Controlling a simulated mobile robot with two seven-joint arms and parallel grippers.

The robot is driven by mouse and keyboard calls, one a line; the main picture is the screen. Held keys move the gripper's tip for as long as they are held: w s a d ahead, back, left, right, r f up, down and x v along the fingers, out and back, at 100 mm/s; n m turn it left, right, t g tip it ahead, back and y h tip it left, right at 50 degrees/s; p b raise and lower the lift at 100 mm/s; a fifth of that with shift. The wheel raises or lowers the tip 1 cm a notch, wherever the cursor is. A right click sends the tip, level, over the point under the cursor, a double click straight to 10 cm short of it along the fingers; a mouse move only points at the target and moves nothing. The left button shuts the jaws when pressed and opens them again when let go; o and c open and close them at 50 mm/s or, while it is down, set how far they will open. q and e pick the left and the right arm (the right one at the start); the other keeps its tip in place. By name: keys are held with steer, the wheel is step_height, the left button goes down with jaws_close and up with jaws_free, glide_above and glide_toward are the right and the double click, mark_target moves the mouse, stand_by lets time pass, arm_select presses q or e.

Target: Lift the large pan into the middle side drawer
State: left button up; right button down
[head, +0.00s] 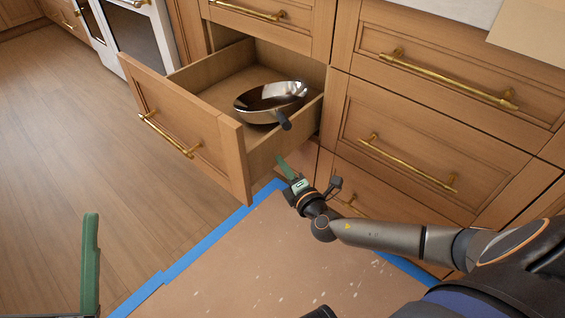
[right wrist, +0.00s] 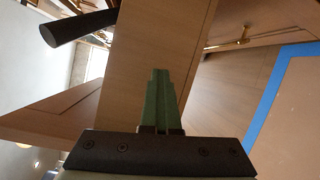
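The large pan (head: 254,111) is shiny metal with a dark handle. It is inside the open middle drawer (head: 190,121), toward the right side, and looks slightly tilted. Its handle (head: 284,121) points toward me over the drawer's right side wall; the handle also shows in the right wrist view (right wrist: 78,28). My right gripper (head: 283,166) is below the handle, outside the drawer's side wall and apart from the pan. Its green fingers (right wrist: 160,95) are together with nothing between them. One green finger of my left gripper (head: 90,265) shows at lower left, away from the drawer.
A closed drawer (head: 275,25) is above the open one. Closed drawers with brass handles (head: 410,165) stand to the right. A brown mat edged with blue tape (head: 205,243) lies on the floor. Wood floor at left is clear. A white oven (head: 135,35) is at the back.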

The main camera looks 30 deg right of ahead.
steer(key=shift+f, duration=0.2)
stand_by(0.3)
steer(key=c, duration=1.1)
jaws_free()
steer(key=s+p, duration=0.1)
steer(key=s, duration=0.3)
steer(key=s+p, duration=0.1)
steer(key=s, duration=0.3)
steer(key=s+p, duration=0.1)
steer(key=s, duration=0.3)
steer(key=shift+s+a+r, duration=0.3)
steer(key=shift+r, duration=0.1)
